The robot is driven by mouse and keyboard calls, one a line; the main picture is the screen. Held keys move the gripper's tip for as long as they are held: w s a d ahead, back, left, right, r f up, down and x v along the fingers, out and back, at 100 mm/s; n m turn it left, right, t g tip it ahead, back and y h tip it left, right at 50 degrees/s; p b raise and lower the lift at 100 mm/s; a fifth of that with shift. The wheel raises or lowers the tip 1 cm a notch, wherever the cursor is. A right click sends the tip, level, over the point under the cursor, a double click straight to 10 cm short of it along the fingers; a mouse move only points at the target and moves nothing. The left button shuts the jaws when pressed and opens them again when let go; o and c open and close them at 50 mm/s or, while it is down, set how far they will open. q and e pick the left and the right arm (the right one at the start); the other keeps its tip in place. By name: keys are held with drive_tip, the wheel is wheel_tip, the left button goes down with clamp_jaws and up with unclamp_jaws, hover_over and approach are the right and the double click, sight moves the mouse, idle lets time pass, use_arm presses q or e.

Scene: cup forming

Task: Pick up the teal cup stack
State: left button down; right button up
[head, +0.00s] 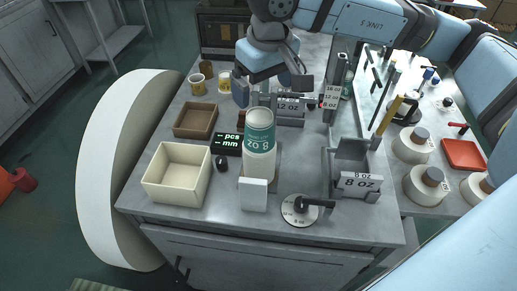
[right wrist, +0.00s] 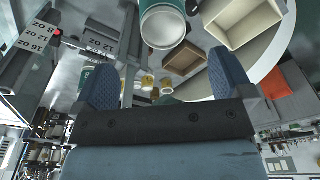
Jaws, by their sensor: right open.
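The teal cup stack (head: 259,131) stands upright near the front middle of the grey bench, with a teal printed band above a white lower part. In the right wrist view the cup stack (right wrist: 162,25) shows at the top, beyond the fingertips and roughly midway between them. My right gripper (head: 270,88) is just behind the stack in the head view, pointing down. Its two blue fingers are wide apart in the right wrist view (right wrist: 160,66), with nothing between them. I cannot tell the exact gap to the stack. My left gripper is not in view.
A cream bin (head: 177,190) and a brown tray (head: 195,131) lie left of the stack. A white block (head: 254,201) stands in front. A round dial (head: 300,216) and an 8 OZ holder (head: 359,184) are to the right. A 12 OZ holder (head: 291,113) is behind.

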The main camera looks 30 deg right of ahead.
sight(260, 115)
drive_tip(key=f, duration=0.5)
drive_tip(key=shift+w, duration=0.3)
drive_tip(key=shift+w+a+f+p, duration=0.15)
drive_tip(key=shift+f+p, duration=0.35)
drive_tip(key=shift+f, duration=0.85)
drive_tip(key=shift+w+a+f+p, duration=0.1)
drive_tip(key=shift+f+p, duration=0.4)
drive_tip(key=shift+f, duration=0.8)
drive_tip(key=c, duration=1.5)
drive_tip(key=shift+r, duration=0.15)
